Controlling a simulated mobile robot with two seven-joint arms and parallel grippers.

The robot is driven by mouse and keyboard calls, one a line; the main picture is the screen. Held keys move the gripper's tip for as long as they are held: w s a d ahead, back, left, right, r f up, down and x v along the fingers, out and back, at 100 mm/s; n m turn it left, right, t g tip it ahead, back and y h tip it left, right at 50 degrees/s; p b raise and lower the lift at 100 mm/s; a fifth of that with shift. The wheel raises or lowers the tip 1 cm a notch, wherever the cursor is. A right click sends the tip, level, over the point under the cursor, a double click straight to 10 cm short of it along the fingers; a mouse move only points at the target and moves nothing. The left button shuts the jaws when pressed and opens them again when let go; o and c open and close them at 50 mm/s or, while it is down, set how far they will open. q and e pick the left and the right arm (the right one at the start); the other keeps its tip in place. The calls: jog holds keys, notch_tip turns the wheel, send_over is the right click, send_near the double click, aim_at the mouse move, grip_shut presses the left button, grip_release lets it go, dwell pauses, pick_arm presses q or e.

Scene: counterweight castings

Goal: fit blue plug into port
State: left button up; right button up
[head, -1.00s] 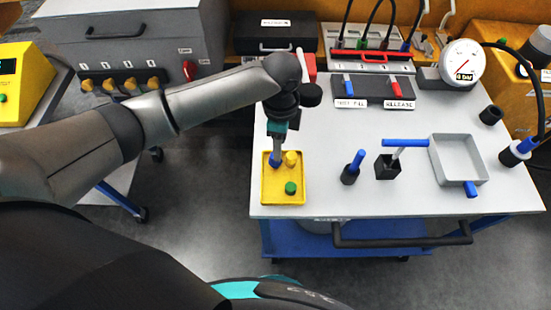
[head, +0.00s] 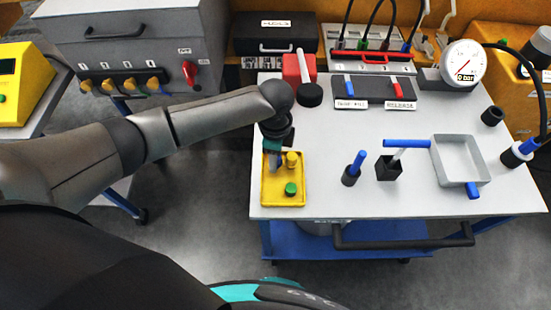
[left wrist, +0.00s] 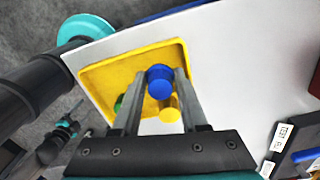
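The yellow tray (head: 299,198) lies at the front left of the table and holds small plugs. The blue plug (left wrist: 160,82) stands in it, seen between my left fingertips in the left wrist view; the gripper mostly hides it in the head view. The yellow plug (head: 291,159) and green plug (head: 291,189) stand beside it. My left gripper (left wrist: 161,75) points down over the tray, its open fingers on either side of the blue plug; firm contact is not visible. A panel with coloured cables (head: 372,60) stands at the back; I cannot tell which opening is the port.
A red block (head: 296,68) with a black-ended handle stands behind my arm. A switch box (head: 373,91), gauge (head: 464,62), grey tray (head: 436,160), black cup (head: 388,170) and blue-handled tool (head: 356,163) occupy the table.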

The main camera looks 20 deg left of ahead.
pick_arm(q)
grip_shut()
jog(key=shift+r, duration=0.15)
